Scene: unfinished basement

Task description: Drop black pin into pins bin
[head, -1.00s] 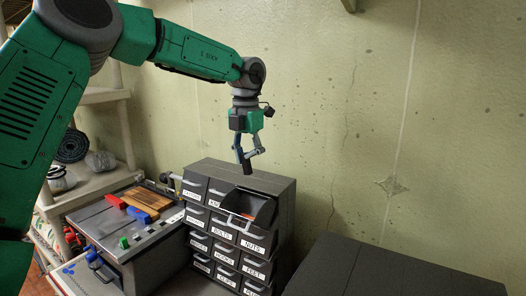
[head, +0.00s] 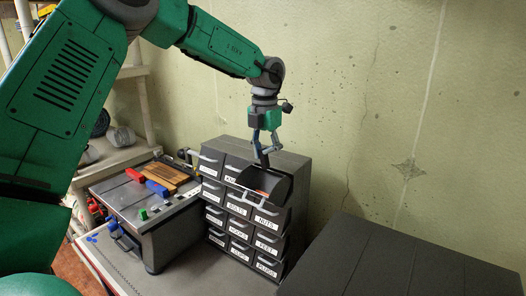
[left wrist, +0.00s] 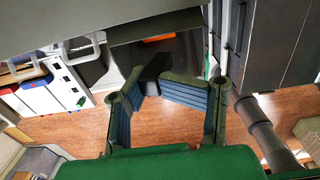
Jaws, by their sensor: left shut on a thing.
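My left gripper (head: 265,152) points down just above an open dark drawer (head: 282,187) in the top right of a grey drawer cabinet (head: 297,160). It is shut on the black pin (head: 265,161), a short dark piece hanging at the drawer's mouth. In the left wrist view the black pin (left wrist: 156,66) shows dark between the blue-padded fingers of the left gripper (left wrist: 165,82). An orange-red item (left wrist: 158,38) shows inside the drawer. The open drawer's own label is not readable. My right gripper is in neither view.
Closed labelled drawers, among them NUTS (head: 266,216), FEET and PLUGS, sit below the open one. A grey workbench unit (head: 140,205) with red, blue and green blocks stands left. A dark flat-topped box (head: 400,260) stands right. The wall is close behind.

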